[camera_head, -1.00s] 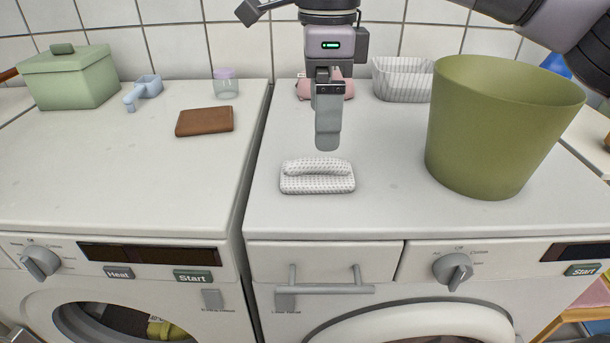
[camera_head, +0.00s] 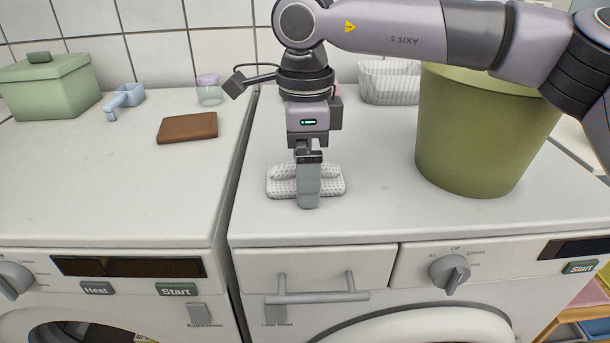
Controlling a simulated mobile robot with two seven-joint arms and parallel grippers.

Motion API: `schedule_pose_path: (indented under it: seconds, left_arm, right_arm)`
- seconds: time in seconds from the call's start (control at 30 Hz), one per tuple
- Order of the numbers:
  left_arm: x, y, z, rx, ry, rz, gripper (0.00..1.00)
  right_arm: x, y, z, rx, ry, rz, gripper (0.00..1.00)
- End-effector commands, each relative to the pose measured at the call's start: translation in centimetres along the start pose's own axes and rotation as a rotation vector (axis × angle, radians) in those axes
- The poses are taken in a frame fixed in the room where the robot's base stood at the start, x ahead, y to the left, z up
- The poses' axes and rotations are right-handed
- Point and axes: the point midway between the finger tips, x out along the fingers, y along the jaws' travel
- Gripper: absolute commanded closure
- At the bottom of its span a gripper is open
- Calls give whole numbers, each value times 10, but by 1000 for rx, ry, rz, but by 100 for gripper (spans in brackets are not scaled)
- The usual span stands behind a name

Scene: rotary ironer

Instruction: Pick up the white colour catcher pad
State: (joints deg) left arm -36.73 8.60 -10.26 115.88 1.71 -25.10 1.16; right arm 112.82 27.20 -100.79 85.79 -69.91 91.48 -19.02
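The white colour catcher pad (camera_head: 281,182) is a dimpled block with a raised ridge along its top. It lies on top of the right-hand machine, near the front left. My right gripper (camera_head: 308,202) points straight down at the pad, and its fingers cover the pad's middle. I see the fingers edge-on, one behind the other, so the gap between them is hidden. I cannot tell whether they touch the pad. My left gripper is not in view.
A tall green bin (camera_head: 484,135) stands to the right of the pad. A white ribbed basket (camera_head: 389,83) is behind, partly covered by my arm. On the left-hand machine are a brown wallet (camera_head: 187,128), a blue scoop (camera_head: 124,99), a small jar (camera_head: 209,91) and a green lidded box (camera_head: 47,88).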

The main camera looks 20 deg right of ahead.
Motion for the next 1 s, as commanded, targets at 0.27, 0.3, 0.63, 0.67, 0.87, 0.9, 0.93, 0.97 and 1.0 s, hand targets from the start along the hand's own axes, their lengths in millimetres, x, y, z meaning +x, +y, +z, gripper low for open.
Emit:
schedule_pose_path:
  seconds: [0.27,0.3,0.63,0.67,0.87,0.9,0.93,0.97,1.0]
  left_arm:
    - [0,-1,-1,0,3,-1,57]
    - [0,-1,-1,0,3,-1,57]
    - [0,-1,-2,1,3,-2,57]
    - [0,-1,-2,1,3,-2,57]
    - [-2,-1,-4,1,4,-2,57]
    - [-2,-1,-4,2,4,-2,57]
    - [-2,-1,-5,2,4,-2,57]
    - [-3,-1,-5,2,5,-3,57]
    - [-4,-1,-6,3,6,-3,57]
  right_arm:
    - [0,0,0,0,0,0,56]
    - [-1,0,0,0,0,0,56]
    - [-7,0,0,1,0,-1,56]
    - [-9,0,0,1,0,-1,56]
    - [-40,0,1,1,-2,-3,56]
    - [-49,0,1,0,-3,-4,56]
    - [-58,0,1,0,-2,-4,56]
    - [-66,0,1,0,-4,-4,56]
    - [-78,-1,1,1,-4,-3,56]
